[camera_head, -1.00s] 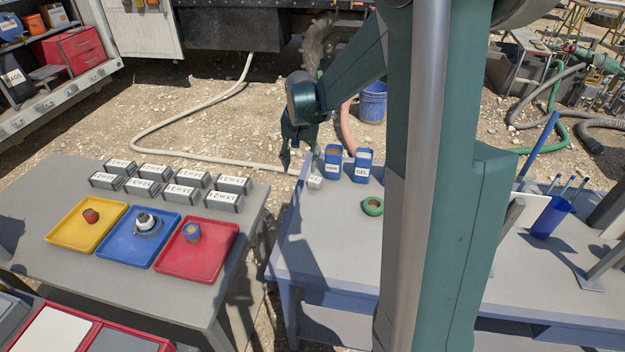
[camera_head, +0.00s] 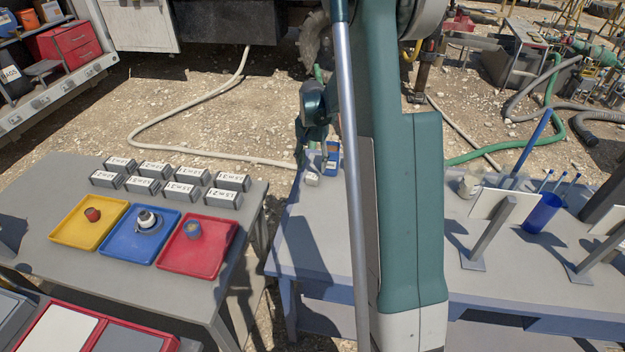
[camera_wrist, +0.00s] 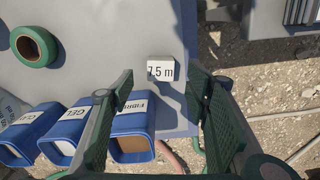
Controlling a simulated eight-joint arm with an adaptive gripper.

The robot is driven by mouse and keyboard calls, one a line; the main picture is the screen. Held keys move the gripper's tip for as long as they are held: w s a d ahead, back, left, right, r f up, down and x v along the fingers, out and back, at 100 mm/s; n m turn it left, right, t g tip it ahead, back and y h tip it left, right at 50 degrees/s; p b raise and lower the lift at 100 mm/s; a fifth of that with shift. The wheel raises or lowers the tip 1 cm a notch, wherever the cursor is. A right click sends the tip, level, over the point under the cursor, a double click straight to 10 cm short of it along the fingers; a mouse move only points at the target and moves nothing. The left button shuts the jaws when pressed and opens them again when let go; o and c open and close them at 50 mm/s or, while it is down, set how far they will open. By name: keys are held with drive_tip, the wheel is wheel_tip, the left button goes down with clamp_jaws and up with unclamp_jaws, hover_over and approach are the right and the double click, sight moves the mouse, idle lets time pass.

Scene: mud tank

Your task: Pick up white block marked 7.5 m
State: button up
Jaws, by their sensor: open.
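The white block marked 7.5 m (camera_wrist: 161,69) lies on the grey bench top near its edge, label readable in the wrist view. It also shows in the head view (camera_head: 312,179) as a small pale block near the far left corner of the right bench. My gripper (camera_wrist: 162,88) is open and empty in the wrist view. Its two green fingers appear on either side of the block, with the block beyond the fingertips and not visibly touched. In the head view my arm partly hides the gripper.
Blue containers marked GEL (camera_wrist: 65,130) and FIBRE (camera_wrist: 133,128) stand close by the left finger. A green tape roll (camera_wrist: 34,46) lies farther left. On the left table are yellow (camera_head: 88,222), blue (camera_head: 140,234) and red (camera_head: 197,247) trays and several labelled grey blocks.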

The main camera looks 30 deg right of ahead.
sight(312, 177)
drive_tip(key=shift+f, duration=0.1)
drive_tip(key=shift+f, duration=1.2)
drive_tip(key=shift+f, duration=0.1)
drive_tip(key=shift+a+f+b, duration=0.1)
drive_tip(key=shift+f+b, duration=0.45)
drive_tip(key=shift+f, duration=1.95)
drive_tip(key=shift+c, duration=0.4)
drive_tip(key=c, duration=0.9)
